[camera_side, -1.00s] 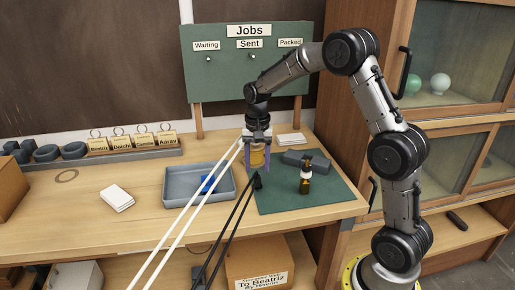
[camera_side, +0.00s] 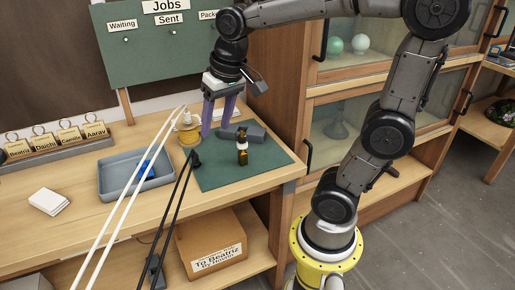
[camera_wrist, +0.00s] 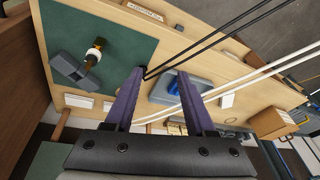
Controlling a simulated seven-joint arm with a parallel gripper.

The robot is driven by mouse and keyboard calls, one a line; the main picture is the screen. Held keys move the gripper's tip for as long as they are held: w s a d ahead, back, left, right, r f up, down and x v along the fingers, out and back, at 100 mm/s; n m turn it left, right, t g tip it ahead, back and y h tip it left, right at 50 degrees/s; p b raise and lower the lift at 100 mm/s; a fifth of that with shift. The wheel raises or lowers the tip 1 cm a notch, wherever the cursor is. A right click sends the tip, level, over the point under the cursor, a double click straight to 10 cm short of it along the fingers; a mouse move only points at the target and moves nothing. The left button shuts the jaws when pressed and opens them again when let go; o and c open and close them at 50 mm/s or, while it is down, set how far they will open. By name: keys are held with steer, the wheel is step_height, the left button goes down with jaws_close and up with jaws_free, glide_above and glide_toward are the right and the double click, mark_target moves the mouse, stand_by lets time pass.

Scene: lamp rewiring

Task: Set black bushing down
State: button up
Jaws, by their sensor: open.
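A small black piece (camera_side: 195,160), which looks like the black bushing, is at the end of the black cords by the left edge of the green mat (camera_side: 213,183). I cannot tell if it touches the mat. My gripper (camera_side: 215,130) is above and behind it, with its purple fingers apart and nothing seen between them. The fingers also show apart in the wrist view (camera_wrist: 160,73). A gold cylinder (camera_side: 188,136) stands left of the fingers, with a white piece (camera_side: 187,120) at its top where the white cords end.
A dark grey block (camera_side: 252,133) lies behind the bottle. A grey tray (camera_side: 113,177) with a blue thing (camera_side: 148,168) is left of the mat. White cords (camera_side: 139,185) and black cords (camera_side: 175,210) stretch toward the front. The mat's front is clear.

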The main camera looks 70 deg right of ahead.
steer(key=s+a+f+n+t, duration=0.1)
steer(key=s+a+n, duration=0.1)
steer(key=s, duration=0.3)
steer(key=s+a+f+n+t, duration=0.1)
steer(key=s+n, duration=0.2)
steer(key=s, duration=0.3)
steer(key=shift+s+a+f, duration=0.2)
steer(key=shift+a+f, duration=0.1)
steer(key=shift+a, duration=0.1)
stand_by(0.4)
